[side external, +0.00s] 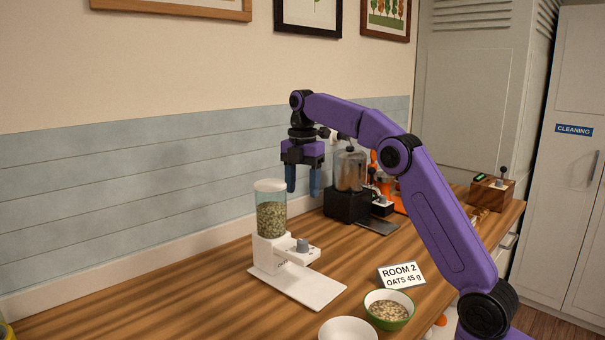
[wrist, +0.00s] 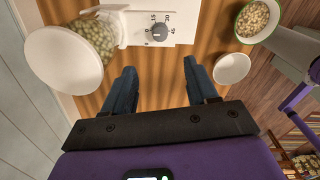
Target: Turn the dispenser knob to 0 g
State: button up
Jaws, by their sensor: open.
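The dispenser (side external: 270,215) is white with a clear hopper of greenish pellets and a white lid. It stands on a white base plate on the wooden counter. Its grey knob (side external: 302,245) sits on an arm at its front.
A sign (side external: 400,276) reads "ROOM 2 OATS 45 g". A green bowl of oats (side external: 407,314) and an empty white bowl (side external: 347,330) stand at the front. A black machine with a clear jar (side external: 349,170) stands behind my gripper, with a wooden box (side external: 492,192) farther right.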

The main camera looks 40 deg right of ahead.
jog(key=shift+r, duration=1.4)
jog(key=s+a+f+m, duration=0.2)
jog(key=s+a+f, duration=0.1)
jog(key=s+a, duration=0.55)
jog(key=s+a+f+m, duration=0.3)
jog(key=s+a, duration=0.4)
jog(key=s, duration=0.3)
jog(key=s+d+f+m, duration=0.1)
jog(key=s+d+f, duration=0.1)
jog(key=s, duration=0.6)
jog(key=s+d+f+m, duration=0.1)
jog(key=s+d+f, duration=0.1)
jog(key=s+f, duration=0.3)
jog(key=s+d+f+m, duration=0.1)
jog(key=s+f, duration=0.3)
jog(key=s, duration=0.6)
jog(key=shift+s+d+f+m, duration=0.25)
jog(key=shift+s+d+m, duration=0.15)
jog(key=shift+d, duration=0.35)
